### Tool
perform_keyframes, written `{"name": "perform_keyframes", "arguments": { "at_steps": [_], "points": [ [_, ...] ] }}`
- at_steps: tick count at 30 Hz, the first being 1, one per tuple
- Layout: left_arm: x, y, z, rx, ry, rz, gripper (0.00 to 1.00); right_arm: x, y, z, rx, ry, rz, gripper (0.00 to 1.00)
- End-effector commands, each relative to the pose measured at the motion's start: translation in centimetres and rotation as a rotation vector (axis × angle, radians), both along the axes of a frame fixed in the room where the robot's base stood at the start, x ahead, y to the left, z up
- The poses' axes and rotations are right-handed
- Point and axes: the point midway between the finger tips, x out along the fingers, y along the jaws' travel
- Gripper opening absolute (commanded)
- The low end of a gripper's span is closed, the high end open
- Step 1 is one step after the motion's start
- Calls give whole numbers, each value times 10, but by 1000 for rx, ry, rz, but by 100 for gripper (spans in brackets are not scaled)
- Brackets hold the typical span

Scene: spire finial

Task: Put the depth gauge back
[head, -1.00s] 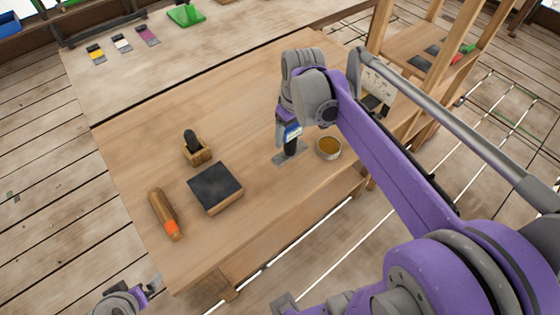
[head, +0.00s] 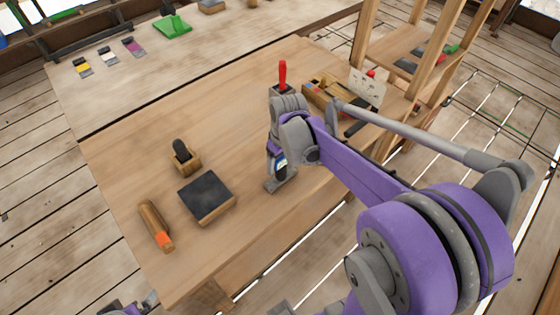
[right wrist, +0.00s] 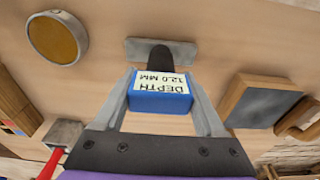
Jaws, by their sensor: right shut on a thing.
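In the head view the gauge (head: 277,170) hangs below my right gripper (head: 274,150) over the front part of the bench. I cannot tell whether its foot touches the wood. Part of my left arm shows at the bottom left edge of the head view; its fingers cannot be made out.
On the wooden bench (head: 140,160) are a dark-topped block (head: 206,195), a small wooden holder (head: 185,160), an orange-tipped wooden handle (head: 155,226) and a red-handled tool (head: 283,75). A round tin (right wrist: 57,38) stands near the gauge.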

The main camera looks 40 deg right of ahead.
Motion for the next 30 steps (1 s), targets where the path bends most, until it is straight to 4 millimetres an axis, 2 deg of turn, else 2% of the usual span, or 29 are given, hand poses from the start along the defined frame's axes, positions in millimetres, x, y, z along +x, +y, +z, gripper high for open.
{"name": "perform_keyframes", "arguments": {
  "at_steps": [4,5,9,16,20,23,30],
  "points": [
    [-1,0,-4,0,2,0,100,0,0,-4,0,1,0,6],
    [-1,0,-3,0,2,0,100,0,0,-4,0,0,0,76],
    [-1,0,-3,0,1,0,100,0,0,-3,0,0,0,100],
    [-1,0,-2,0,1,0,100,0,0,-2,0,0,0,100],
    [0,0,2,0,-1,0,100,-1,0,7,0,0,0,100],
    [1,0,4,0,-2,0,100,-3,0,23,0,0,-1,100],
    [4,0,12,0,-7,0,100,-9,-1,76,0,0,-1,100]
  ]
}}
